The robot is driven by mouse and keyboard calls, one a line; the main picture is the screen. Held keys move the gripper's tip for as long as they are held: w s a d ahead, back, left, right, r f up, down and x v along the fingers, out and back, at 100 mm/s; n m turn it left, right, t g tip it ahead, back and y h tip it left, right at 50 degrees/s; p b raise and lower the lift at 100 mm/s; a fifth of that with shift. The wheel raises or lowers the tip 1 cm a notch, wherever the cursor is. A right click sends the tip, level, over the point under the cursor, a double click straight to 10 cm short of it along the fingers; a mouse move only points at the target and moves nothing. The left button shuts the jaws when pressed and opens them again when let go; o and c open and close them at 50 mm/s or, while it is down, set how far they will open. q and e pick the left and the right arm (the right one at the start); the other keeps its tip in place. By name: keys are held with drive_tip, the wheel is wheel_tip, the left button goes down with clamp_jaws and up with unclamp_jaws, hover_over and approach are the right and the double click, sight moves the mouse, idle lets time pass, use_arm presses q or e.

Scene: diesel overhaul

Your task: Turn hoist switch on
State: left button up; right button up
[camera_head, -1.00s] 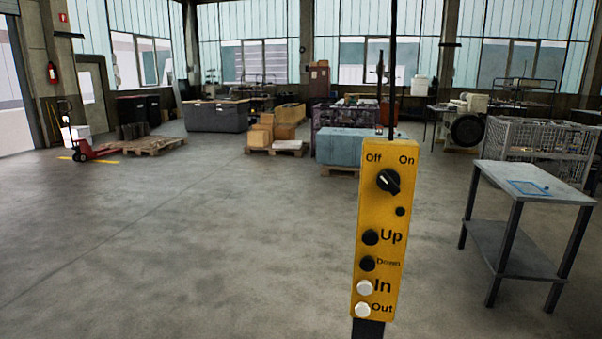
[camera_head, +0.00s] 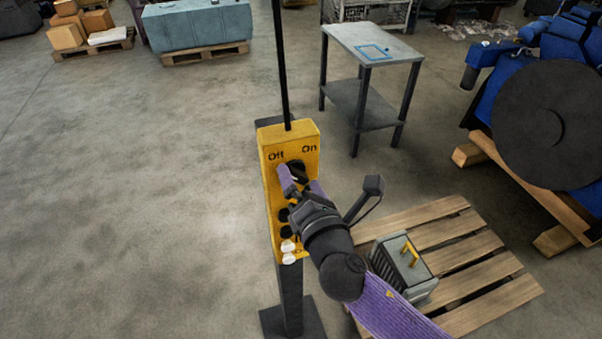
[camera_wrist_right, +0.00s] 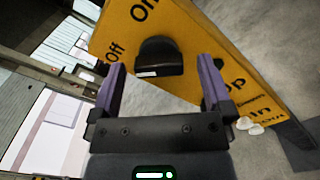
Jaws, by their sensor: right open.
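The yellow hoist control box (camera_head: 270,215) stands on a dark post in the middle of the head view. Its black rotary switch (camera_head: 298,164) sits under the "Off" and "On" labels, partly hidden by my right gripper. My right gripper (camera_head: 302,183) is open in front of the box, its purple fingers pointing at the switch. In the right wrist view the black switch (camera_wrist_right: 160,55) lies just beyond and between the open fingertips (camera_wrist_right: 160,66), with a white mark on its near edge. I cannot tell whether the fingers touch it. My left gripper is not in view.
Black and white push buttons (camera_head: 287,246) sit below the switch, close to my gripper. A wooden pallet (camera_head: 495,295) with a grey part lies to the right. A blue engine (camera_head: 490,100) and a small grey table (camera_head: 385,45) stand beyond. The floor on the left is clear.

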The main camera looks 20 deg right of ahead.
drive_tip(key=shift+w, duration=0.2)
drive_tip(key=shift+w+a, duration=0.2)
drive_tip(key=shift+w, duration=0.1)
drive_tip(key=shift+s+d, duration=0.1)
drive_tip(key=shift+c, duration=1.2)
drive_tip(key=c, duration=1)
